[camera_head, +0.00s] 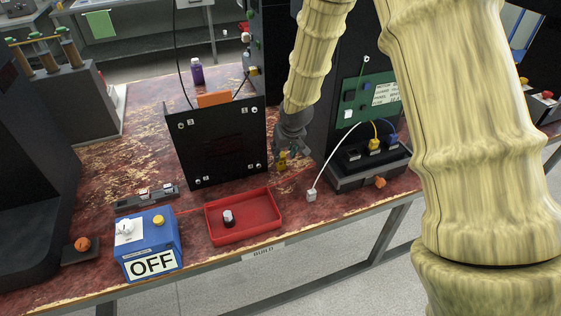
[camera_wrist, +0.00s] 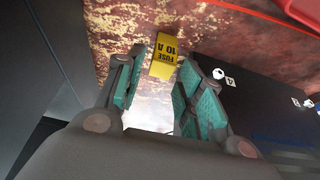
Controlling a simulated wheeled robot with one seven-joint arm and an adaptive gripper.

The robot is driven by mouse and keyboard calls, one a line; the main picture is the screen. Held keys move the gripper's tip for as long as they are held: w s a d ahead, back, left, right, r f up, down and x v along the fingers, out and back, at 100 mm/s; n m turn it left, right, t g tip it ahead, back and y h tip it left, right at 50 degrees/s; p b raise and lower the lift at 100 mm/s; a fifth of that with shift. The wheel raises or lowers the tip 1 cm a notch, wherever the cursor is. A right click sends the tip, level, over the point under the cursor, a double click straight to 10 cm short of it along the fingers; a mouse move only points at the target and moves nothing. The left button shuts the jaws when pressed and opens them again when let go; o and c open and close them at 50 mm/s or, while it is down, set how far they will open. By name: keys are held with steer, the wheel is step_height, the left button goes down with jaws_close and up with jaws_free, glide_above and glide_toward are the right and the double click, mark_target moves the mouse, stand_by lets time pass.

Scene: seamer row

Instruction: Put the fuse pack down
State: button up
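The fuse pack (camera_wrist: 165,56) is a small yellow block with black lettering "FUSE 10 A". In the wrist view it shows between and just beyond my fingertips, against the worn red bench top, with a narrow gap on each side. My gripper (camera_head: 283,152) points down at the bench, right of the black upright panel. The yellow pack (camera_head: 281,162) shows at its tips in the head view. In the wrist view my gripper (camera_wrist: 163,58) has its teal-padded fingers apart. The pack appears to rest on the bench; its underside is hidden.
A red tray (camera_head: 266,232) holding a small black-and-white knob stands in front. The black panel (camera_head: 221,145) is close left. A black device with coloured plugs (camera_head: 368,165) and a white cable plug (camera_head: 311,195) lie right. A blue OFF box (camera_head: 172,238) stands front left.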

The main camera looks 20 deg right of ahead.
mark_target(281, 161)
steer(key=shift+p+x, duration=0.35)
steer(key=shift+x, duration=2.05)
steer(key=shift+a, duration=0.15)
jaws_close()
steer(key=shift+r, duration=0.15)
